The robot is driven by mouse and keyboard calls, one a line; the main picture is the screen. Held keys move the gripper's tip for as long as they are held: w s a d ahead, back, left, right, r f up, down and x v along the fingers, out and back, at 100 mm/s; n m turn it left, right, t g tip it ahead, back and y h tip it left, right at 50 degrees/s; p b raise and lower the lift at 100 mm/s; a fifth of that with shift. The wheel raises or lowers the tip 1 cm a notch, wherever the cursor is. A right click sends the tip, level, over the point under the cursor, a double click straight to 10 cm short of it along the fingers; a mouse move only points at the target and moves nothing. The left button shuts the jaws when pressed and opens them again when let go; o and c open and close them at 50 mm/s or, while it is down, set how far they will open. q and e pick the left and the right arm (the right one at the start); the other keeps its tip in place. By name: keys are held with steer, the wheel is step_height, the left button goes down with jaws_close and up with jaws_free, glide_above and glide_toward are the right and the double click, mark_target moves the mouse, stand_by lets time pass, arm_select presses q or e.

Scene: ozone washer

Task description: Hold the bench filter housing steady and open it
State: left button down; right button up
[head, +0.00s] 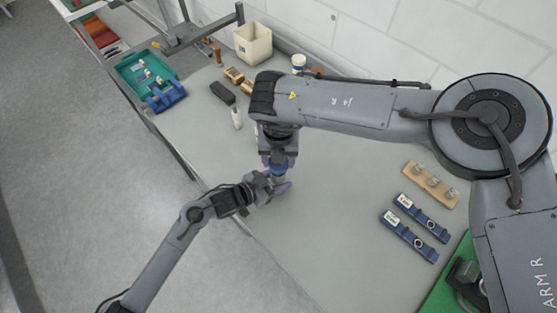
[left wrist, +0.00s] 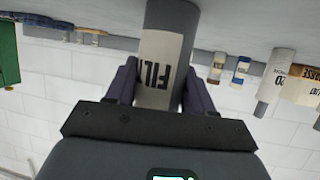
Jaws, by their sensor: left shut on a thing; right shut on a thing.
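The filter housing (left wrist: 172,17) is a grey cylinder with a pale label starting "FILT", seen from the side in the left wrist view. My left gripper (left wrist: 160,86) is shut on it, one dark finger on each side of the label. In the head view my left gripper (head: 274,187) reaches the housing (head: 279,174) from the lower left. My right gripper (head: 279,161) comes down from above, shut on the upper end of the housing. The two grippers hide most of the housing in the head view, and the top end is hidden in the wrist view.
A teal tray (head: 126,70) stands at the far left of the bench, a cream bin (head: 252,45) at the back. A black block (head: 222,93) and white bottle (head: 237,118) lie nearer. A wooden board (head: 449,192) and blue holders (head: 427,229) sit right. The bench in front is clear.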

step_height(320, 180, up, 2)
arm_select(q)
steer(key=shift+c, duration=1.6)
jaws_free()
